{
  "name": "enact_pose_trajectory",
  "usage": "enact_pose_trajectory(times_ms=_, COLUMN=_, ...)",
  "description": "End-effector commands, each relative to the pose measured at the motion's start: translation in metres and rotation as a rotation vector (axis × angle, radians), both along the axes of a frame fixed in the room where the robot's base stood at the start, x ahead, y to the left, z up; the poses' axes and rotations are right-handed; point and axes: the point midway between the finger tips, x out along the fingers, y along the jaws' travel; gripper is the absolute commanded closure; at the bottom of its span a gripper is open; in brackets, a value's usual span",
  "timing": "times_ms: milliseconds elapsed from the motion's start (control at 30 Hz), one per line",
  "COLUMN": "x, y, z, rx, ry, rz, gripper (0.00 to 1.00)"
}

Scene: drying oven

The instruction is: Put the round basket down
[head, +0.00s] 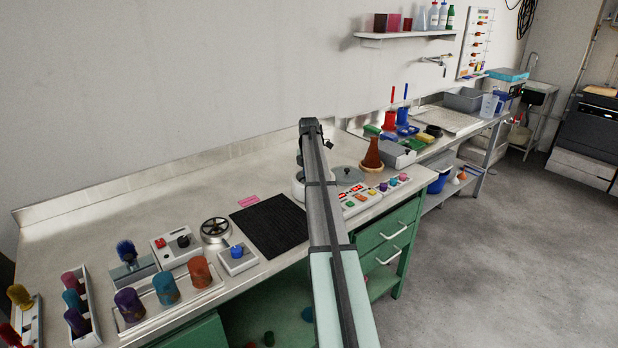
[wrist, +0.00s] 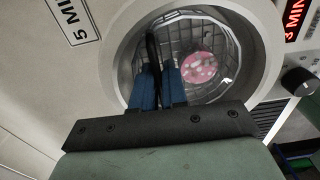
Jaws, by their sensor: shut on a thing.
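The round wire basket (wrist: 205,45) shows in the wrist view inside the round opening of a pale housing (wrist: 122,60). A pink disc with pale pieces (wrist: 200,67) lies in the basket. My gripper (wrist: 159,75) has blue fingers shut on the basket's dark upright handle (wrist: 152,45). Whether the basket touches the bottom of the opening cannot be told. In the head view, my arm hides the gripper and the basket; only part of the white round device (head: 298,187) shows beside the arm.
A red 3 MIN display (wrist: 294,18) and a black knob (wrist: 298,81) sit right of the opening; a 5 MIN label (wrist: 72,22) is left. A black mat (head: 270,226) lies bare on the bench. A brown flask (head: 372,155) and grey lid (head: 348,175) stand to the right.

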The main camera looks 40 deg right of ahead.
Motion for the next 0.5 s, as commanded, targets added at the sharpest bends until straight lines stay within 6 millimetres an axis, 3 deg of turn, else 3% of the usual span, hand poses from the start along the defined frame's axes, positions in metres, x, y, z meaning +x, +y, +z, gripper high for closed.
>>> enact_pose_trajectory(times_ms=333, x=0.0001, y=0.0000, z=-0.0027, rx=0.000, ry=0.000, rz=0.000, gripper=1.00)
enact_pose_trajectory(times_ms=367, x=0.0002, y=0.0000, z=-0.0023, rx=0.000, ry=0.000, rz=0.000, gripper=0.85)
enact_pose_trajectory(times_ms=500, x=0.0001, y=-0.0001, z=-0.0020, rx=0.000, ry=0.000, rz=0.000, gripper=0.71)
